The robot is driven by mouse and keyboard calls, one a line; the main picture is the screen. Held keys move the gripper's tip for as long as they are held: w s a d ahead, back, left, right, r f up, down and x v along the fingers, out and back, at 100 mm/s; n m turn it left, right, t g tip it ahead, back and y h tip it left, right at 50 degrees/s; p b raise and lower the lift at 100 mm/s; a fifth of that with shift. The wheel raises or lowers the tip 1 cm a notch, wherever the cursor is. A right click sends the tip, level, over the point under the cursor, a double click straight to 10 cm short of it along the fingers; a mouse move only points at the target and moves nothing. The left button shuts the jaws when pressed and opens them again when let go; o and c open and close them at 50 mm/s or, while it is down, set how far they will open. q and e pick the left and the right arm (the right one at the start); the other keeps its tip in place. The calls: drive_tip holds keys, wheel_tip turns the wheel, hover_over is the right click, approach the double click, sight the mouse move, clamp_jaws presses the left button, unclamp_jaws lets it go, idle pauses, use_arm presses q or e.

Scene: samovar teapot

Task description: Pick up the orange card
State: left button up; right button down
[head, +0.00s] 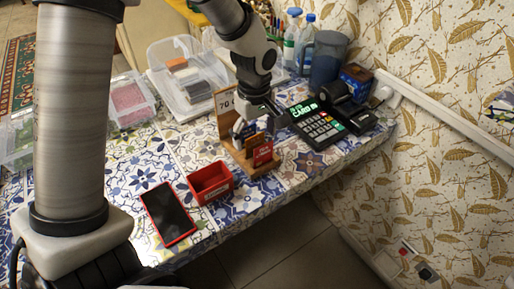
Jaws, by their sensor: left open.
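A wooden card stand (236,153) stands on the tiled table, with small cards in it. A red-orange card (262,154) stands upright at its front right; I cannot tell for sure whether this is the orange card. A blue card (249,131) shows partly behind it. My left gripper (260,122) is open, pointing down just above the back of the stand. Its fingers partly hide the cards, and I cannot tell whether it touches any. My right gripper is not in view.
A card terminal (317,127) stands right of the stand. A red open box (210,182) and a phone (168,213) lie in front. Clear containers (188,80) stand behind; bottles (304,45) and a pitcher (325,59) are at the back by the wall.

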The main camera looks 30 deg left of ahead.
use_arm(q)
drive_tip(key=shift+f, duration=0.7)
drive_tip(key=c, duration=0.9)
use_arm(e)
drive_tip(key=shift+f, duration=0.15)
use_arm(q)
drive_tip(key=shift+o, duration=0.2)
drive_tip(key=shift+r, duration=0.15)
